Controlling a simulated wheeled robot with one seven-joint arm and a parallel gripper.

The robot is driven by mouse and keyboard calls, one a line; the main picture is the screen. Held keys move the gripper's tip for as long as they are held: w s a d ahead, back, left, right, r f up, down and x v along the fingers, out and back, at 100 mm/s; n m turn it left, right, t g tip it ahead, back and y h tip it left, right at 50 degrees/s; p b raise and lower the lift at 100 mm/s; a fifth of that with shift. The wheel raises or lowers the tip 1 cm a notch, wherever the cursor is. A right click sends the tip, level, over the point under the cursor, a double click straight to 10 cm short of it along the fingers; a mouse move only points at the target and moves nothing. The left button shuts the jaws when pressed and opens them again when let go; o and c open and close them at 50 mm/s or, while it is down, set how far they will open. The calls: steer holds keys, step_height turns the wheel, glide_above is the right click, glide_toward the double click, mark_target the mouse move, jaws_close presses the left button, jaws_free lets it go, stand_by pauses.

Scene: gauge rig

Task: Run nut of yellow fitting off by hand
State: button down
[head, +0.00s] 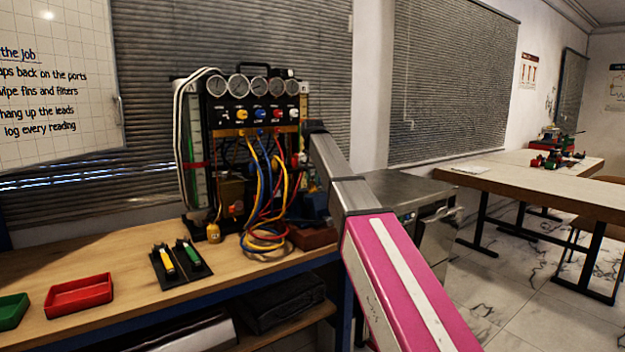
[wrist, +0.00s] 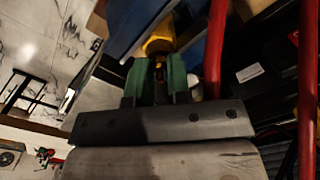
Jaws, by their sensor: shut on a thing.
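My gripper (wrist: 159,78) shows in the wrist view with its two green-padded fingers closed around a small dark piece. The yellow fitting (wrist: 158,46) is just beyond the fingertips, in line with them. The piece between the pads is dark and mostly hidden, so I cannot make out the nut's thread. In the head view my arm reaches to the right side of the gauge rig (head: 254,118). My gripper and the yellow fitting are not clear there, being behind or beside my arm.
Yellow, blue and red hoses (head: 268,200) hang in front of the rig. A red hose (wrist: 216,45) runs close to the right finger. A red tray (head: 79,296), a green tray (head: 12,311) and a black tool holder (head: 176,264) lie on the wooden bench (head: 130,262).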

steer(key=shift+n, duration=0.6)
steer(key=c, duration=1.1)
jaws_free()
steer(key=shift+o, duration=0.2)
steer(key=shift+m, duration=0.3)
steer(key=shift+r+m, duration=0.15)
steer(key=shift+m, duration=0.35)
step_height(320, 180, up, 10)
steer(key=shift+r, duration=0.25)
